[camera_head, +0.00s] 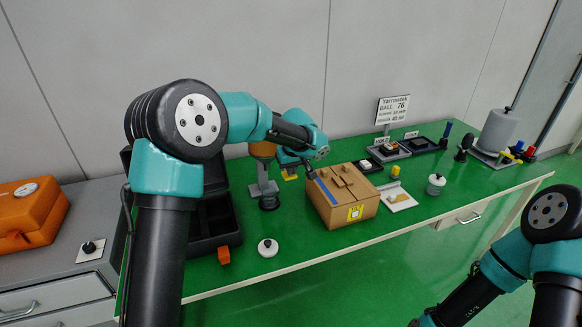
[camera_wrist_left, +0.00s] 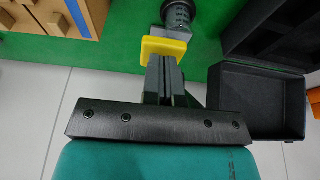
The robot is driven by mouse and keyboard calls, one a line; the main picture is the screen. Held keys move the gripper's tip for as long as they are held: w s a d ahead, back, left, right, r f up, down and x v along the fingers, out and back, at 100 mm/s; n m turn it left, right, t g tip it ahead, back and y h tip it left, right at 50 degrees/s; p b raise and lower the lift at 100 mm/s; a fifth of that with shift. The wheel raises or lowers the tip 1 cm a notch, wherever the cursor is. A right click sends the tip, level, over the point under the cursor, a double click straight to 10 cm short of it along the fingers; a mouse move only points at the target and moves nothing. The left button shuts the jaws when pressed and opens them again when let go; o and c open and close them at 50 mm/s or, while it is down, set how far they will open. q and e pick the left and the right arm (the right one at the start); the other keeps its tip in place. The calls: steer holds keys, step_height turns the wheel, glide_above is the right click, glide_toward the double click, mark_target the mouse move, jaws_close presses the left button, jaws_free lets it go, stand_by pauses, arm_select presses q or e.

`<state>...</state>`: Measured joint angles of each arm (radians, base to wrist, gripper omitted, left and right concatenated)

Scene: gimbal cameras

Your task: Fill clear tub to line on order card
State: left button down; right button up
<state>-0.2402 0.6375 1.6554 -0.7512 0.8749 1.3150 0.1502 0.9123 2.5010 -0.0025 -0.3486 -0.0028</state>
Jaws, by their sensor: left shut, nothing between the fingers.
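My left gripper (camera_head: 290,178) is over the table, left of the box. My right gripper is out of frame.
The cardboard box (camera_head: 340,197) stands mid-table. An open black case (camera_head: 212,240) lies to the left, near an orange-topped stand (camera_head: 262,150). A white disc with a knob (camera_head: 268,248) lies near the front edge. A grey cylinder (camera_head: 500,130) stands far right.

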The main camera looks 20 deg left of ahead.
mark_target(292, 179)
arm_select(q)
steer(key=shift+f, duration=0.1)
steer(key=f, duration=0.5)
steer(key=shift+s+d+f, duration=0.15)
steer(key=shift+s+f, duration=0.05)
steer(key=shift+s, duration=0.05)
steer(key=shift+r, duration=0.15)
stand_by(4.6)
steer(key=shift+r, duration=0.65)
steer(key=shift+d+r, duration=0.1)
steer(key=shift+r, duration=0.5)
steer(key=s+d+v, duration=0.1)
steer(key=v, duration=1.1)
steer(key=shift+s, duration=0.4)
